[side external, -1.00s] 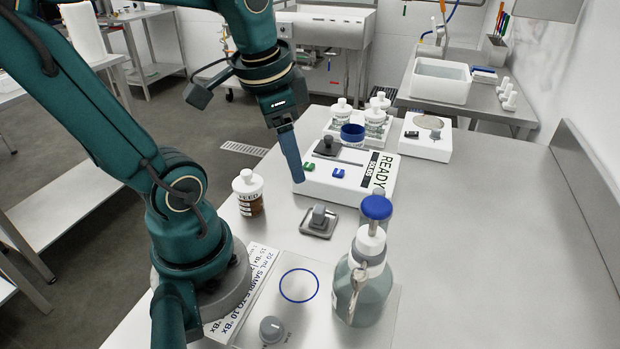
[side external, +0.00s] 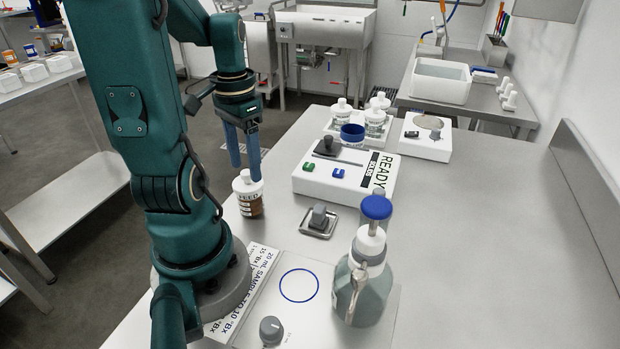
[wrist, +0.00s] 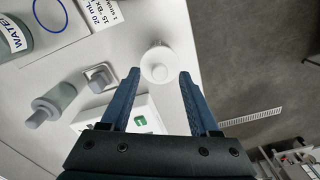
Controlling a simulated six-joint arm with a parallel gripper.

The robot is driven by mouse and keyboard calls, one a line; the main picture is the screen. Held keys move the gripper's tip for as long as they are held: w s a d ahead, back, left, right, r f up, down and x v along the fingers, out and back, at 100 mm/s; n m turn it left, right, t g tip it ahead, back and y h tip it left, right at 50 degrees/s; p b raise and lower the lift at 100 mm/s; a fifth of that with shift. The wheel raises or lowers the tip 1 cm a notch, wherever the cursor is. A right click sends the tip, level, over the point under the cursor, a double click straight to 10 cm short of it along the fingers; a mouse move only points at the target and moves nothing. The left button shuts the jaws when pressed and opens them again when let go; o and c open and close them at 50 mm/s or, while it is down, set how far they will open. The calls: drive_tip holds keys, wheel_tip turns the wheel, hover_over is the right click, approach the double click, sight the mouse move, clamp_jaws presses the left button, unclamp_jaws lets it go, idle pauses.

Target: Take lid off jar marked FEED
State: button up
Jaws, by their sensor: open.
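The FEED jar (side external: 250,207) stands upright on the bench near its left edge, with brown contents and a white lid (side external: 247,184) with a small knob on top. My gripper (side external: 243,179) is open and empty, pointing down just above the lid. In the wrist view the white lid (wrist: 159,64) lies between and beyond the two blue fingertips of my gripper (wrist: 159,76). I see no contact with the lid in the wrist view. In the side view, the fingers partly overlap the area behind the lid.
The bench's right side is clear.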

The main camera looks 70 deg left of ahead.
drive_tip(key=shift+f, duration=0.6)
clamp_jaws()
drive_tip(key=shift+r, duration=0.15)
